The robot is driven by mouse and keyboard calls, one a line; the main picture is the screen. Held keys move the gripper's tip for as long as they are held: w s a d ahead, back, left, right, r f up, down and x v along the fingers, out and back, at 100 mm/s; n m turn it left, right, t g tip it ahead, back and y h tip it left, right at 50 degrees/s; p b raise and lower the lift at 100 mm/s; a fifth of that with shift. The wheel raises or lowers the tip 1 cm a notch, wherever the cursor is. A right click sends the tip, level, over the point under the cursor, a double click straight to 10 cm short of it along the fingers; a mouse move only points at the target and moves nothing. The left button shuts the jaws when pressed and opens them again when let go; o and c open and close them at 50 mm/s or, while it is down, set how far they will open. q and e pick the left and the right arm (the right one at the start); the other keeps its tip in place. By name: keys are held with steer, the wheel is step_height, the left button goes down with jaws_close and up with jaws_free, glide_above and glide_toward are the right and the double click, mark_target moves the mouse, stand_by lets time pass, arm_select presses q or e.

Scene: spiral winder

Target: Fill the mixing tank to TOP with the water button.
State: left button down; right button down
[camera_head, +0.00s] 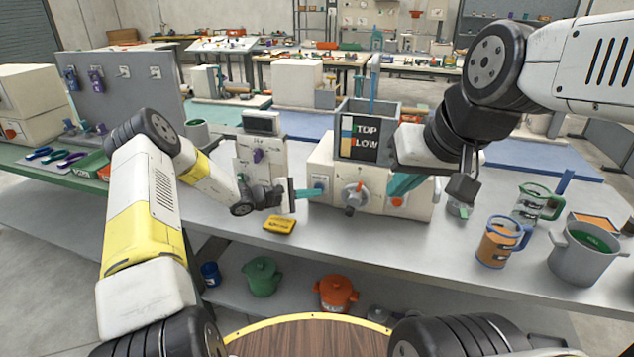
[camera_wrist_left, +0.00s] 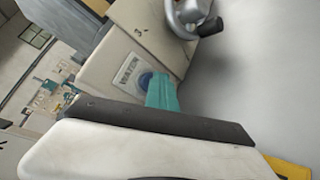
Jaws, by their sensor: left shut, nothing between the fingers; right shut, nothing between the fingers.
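The mixing tank (camera_head: 385,113) is a grey open box on top of the white machine (camera_head: 330,160). Its front gauge (camera_head: 362,138) carries the labels TOP and LOW; the fill level cannot be read. The blue water button (camera_head: 319,187) is on the machine's front left, under a WATER label; it also shows in the left wrist view (camera_wrist_left: 145,80). My left gripper (camera_head: 304,193) is shut and empty, its teal fingertips at the button; touching or just short of it cannot be told. My right gripper (camera_head: 402,186) is shut and empty, in front of the machine's right side.
A yellow block (camera_head: 280,224) lies near the table's front edge. Measuring jugs (camera_head: 500,242) and a grey pot (camera_head: 582,255) stand at the right.

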arm_select(q)
steer(key=shift+s+a, duration=0.1)
steer(key=shift+s, duration=0.05)
stand_by(0.5)
steer(key=shift+s+a, duration=0.2)
steer(key=shift+s, duration=0.45)
steer(key=shift+s+a, duration=0.25)
steer(key=shift+s, duration=0.55)
steer(key=shift+s+a, duration=0.25)
steer(key=shift+s, duration=0.55)
steer(key=shift+s+a, duration=0.25)
steer(key=shift+s, duration=0.55)
steer(key=s+r+m+g+y, duration=0.5)
steer(key=s+r+m, duration=0.4)
steer(key=s+r, duration=0.75)
steer(key=s+a+r+m+t+y, duration=0.1)
steer(key=s+a+r+t+y, duration=0.1)
steer(key=s+a+r, duration=0.4)
steer(key=s+a+r+m+t+y, duration=0.2)
steer(key=s+a+r+y, duration=0.2)
steer(key=s, duration=0.7)
step_height(320, 180, up, 3)
steer(key=a, duration=0.2)
steer(key=shift+s+a+m, duration=0.3)
steer(key=shift+a, duration=0.05)
